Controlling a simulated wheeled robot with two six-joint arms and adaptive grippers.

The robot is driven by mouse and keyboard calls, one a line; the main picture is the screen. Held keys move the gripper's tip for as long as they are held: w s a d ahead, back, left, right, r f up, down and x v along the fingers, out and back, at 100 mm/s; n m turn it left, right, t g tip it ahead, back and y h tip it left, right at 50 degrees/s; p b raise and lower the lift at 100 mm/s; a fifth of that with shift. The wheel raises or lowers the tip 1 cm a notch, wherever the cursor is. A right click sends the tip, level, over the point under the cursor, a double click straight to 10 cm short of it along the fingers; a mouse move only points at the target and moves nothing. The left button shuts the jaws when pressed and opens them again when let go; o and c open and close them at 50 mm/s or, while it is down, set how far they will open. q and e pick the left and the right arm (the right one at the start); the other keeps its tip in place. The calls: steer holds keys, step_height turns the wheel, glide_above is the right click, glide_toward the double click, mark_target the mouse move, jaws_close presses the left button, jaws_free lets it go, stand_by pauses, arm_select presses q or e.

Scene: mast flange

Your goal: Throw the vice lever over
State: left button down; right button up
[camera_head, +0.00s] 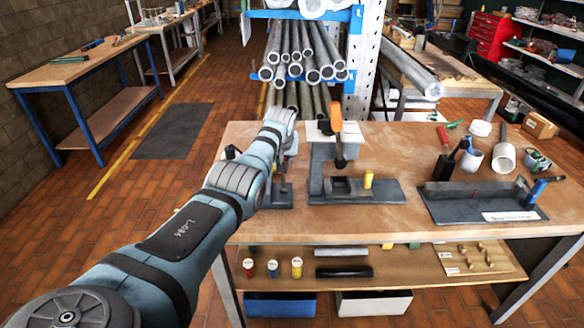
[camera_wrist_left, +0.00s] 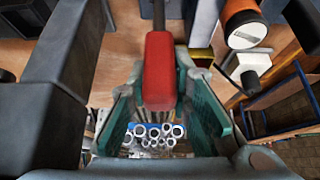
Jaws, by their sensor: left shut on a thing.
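In the left wrist view, a lever with a red grip (camera_wrist_left: 160,70) runs between the two teal fingers of my left gripper (camera_wrist_left: 158,88). The gripper is shut on the red grip. In the head view, my left arm reaches over the left end of the workbench, and its wrist covers the gripper and the red grip. Part of a dark grey device base (camera_head: 279,197) shows beside and below that wrist. How this base joins the lever is hidden. My right gripper is not in view.
Just right of my wrist stands a grey fixture (camera_head: 385,191) with an orange handle (camera_head: 336,115) pointing up. Further right on the bench (camera_head: 408,152) are a long dark fixture (camera_head: 470,210), white cups and a red-handled tool. A rack of pipes (camera_head: 301,65) stands behind.

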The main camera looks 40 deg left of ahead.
arm_select(q)
steer(key=shift+w, duration=0.15)
stand_by(0.4)
steer(key=c, duration=1.4)
jaws_free()
steer(key=shift+w+a, duration=0.1)
steer(key=shift+c, duration=0.2)
steer(key=v, duration=1.2)
steer(key=shift+w+a, duration=0.2)
steer(key=shift+r, duration=0.1)
